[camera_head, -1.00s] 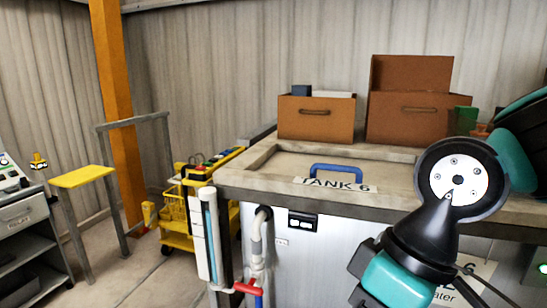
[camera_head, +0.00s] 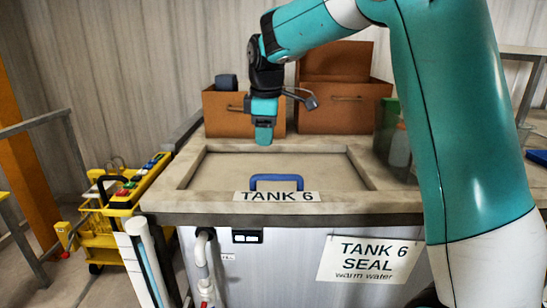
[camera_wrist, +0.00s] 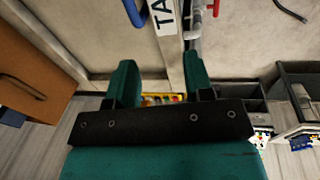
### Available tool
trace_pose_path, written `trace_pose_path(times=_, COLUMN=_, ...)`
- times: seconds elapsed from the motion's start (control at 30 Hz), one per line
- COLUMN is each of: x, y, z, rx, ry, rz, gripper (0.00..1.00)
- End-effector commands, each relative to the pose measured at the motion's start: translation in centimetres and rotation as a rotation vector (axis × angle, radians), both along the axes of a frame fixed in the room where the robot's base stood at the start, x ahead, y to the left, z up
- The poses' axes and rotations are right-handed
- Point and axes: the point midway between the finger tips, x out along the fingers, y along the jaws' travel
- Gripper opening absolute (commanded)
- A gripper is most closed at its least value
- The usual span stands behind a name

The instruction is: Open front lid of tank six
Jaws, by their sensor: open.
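Tank six (camera_head: 270,255) stands in the middle of the head view, with a "TANK 6" strip (camera_head: 277,197) on its front rim. Its flat beige lid (camera_head: 225,165) lies closed in the recessed top. A blue bar handle (camera_head: 277,181) stands near the lid's front edge. My gripper (camera_head: 264,138) hangs above the rear part of the lid, behind the handle and apart from it. In the wrist view my gripper (camera_wrist: 160,75) is open with nothing between its fingers. The blue handle (camera_wrist: 136,12) shows partly at that view's top edge, beside the strip.
Two brown boxes (camera_head: 228,112) (camera_head: 340,112) stand behind the lid. A green bottle-like item and a pale one (camera_head: 399,148) stand at the right, partly behind my arm. A yellow cart (camera_head: 105,230) stands left of the tank. A pipe (camera_head: 203,260) runs down the front.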

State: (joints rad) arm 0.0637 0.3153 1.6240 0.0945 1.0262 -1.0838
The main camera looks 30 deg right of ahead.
Motion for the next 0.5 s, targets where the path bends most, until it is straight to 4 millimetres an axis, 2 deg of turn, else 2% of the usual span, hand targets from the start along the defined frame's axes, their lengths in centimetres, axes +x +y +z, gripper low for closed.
trace_pose_path(times=0.03, x=1.2, y=-1.7, z=1.0, rx=-0.019, ry=0.004, rz=0.005, gripper=0.47)
trace_pose_path(times=0.1, x=2.2, y=-3.2, z=1.4, rx=-0.04, ry=0.01, rz=0.02, gripper=0.47)
trace_pose_path(times=0.23, x=3.0, y=-4.6, z=1.1, rx=-0.056, ry=0.014, rz=0.033, gripper=0.47)
trace_pose_path(times=0.37, x=3.2, y=-4.9, z=-0.6, rx=-0.057, ry=0.018, rz=0.035, gripper=0.47)
trace_pose_path(times=0.5, x=3.7, y=-5.2, z=-3.4, rx=-0.056, ry=0.018, rz=0.035, gripper=0.47)
